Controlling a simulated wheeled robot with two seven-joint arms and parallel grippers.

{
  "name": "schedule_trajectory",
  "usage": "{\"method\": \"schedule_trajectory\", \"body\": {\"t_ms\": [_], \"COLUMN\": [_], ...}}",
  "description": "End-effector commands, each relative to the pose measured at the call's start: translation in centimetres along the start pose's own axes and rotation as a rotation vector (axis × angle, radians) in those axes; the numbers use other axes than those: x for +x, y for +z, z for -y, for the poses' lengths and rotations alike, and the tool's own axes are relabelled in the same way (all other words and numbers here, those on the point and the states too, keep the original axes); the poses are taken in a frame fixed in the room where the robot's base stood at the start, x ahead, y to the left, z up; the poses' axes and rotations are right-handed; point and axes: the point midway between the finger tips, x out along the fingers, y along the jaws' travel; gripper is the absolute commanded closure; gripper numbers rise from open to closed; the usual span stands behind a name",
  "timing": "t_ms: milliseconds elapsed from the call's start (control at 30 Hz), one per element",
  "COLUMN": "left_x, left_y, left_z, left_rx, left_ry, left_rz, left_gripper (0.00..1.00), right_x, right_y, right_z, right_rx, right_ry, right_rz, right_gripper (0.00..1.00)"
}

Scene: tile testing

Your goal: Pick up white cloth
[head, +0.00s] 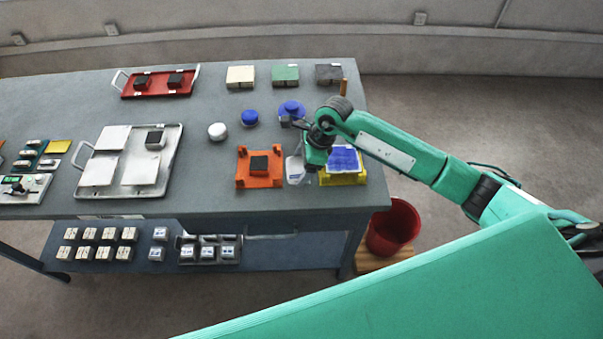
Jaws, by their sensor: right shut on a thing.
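The white cloth (296,172) shows as a pale, crumpled shape between the orange holder and the yellow tray on the table's right side. My right gripper (300,150) is right above it and is shut on it. My own wrist hides the fingertips and the upper part of the cloth. I cannot tell whether the cloth's lower edge touches the table. My left gripper is out of view.
An orange holder (244,181) with a dark block is close on the left. A yellow tray (357,179) with a blue-marked sheet is close on the right. A red bucket (402,225) stands beyond the table's right edge.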

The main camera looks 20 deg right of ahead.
Motion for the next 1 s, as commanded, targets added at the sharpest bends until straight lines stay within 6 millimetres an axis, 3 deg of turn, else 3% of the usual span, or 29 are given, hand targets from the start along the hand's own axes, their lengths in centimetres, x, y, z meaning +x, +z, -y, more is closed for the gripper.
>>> {"method": "schedule_trajectory", "body": {"t_ms": [300, 500, 733, 1000], "left_x": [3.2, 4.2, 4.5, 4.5], "left_y": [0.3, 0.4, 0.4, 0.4], "left_z": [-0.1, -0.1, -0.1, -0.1], "left_rx": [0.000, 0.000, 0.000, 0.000], "left_ry": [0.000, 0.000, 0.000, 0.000], "left_rz": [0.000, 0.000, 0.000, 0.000], "left_gripper": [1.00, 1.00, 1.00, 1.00], "right_x": [-8.6, -12.4, -14.4, -14.7], "right_y": [3.6, 5.1, 5.9, 6.1], "right_z": [0.1, 0.1, 0.0, 0.0], "right_rx": [-0.005, -0.003, 0.000, 0.000], "right_ry": [-0.008, -0.005, -0.002, -0.001], "right_rz": [0.002, 0.000, 0.000, 0.000], "right_gripper": [0.45, 0.45, 0.45, 0.45]}}
